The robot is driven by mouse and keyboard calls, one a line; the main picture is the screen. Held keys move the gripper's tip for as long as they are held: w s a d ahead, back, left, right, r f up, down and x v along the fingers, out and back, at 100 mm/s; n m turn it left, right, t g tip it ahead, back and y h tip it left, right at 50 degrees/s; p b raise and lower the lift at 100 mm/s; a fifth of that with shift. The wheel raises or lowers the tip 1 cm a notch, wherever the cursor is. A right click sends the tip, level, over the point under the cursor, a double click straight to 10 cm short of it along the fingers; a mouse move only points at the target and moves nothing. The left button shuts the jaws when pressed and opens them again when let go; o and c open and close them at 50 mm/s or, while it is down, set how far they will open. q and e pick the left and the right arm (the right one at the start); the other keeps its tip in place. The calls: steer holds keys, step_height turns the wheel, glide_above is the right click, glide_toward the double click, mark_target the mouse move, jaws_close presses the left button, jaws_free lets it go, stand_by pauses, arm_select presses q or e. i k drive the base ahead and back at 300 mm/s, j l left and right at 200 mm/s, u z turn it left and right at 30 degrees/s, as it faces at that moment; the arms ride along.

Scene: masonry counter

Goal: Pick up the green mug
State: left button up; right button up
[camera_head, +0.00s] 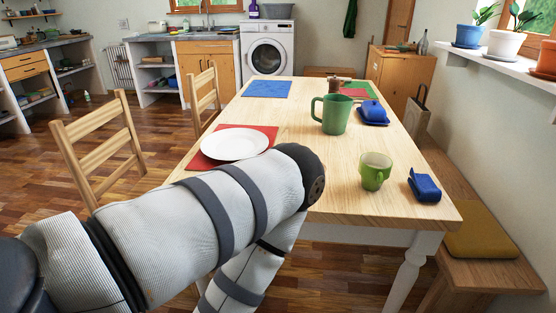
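The green mug (372,178) stands upright near the front right part of the wooden table (325,195). Its opening shows a pale inside, and its handle is at its lower left. A larger green pitcher (336,115) stands further back, its handle to the left. My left arm comes in from the left and bends at the table's front left edge, and its lower part runs down below the tabletop. Neither of my grippers is in view. Nothing touches the mug.
A white plate (234,145) lies on a red placemat (265,131). Chairs (98,130) stand left, a bench (490,270) right. Bare tabletop lies between plate and mug.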

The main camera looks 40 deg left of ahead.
mark_target(374, 169)
steer(key=u, duration=0.7)
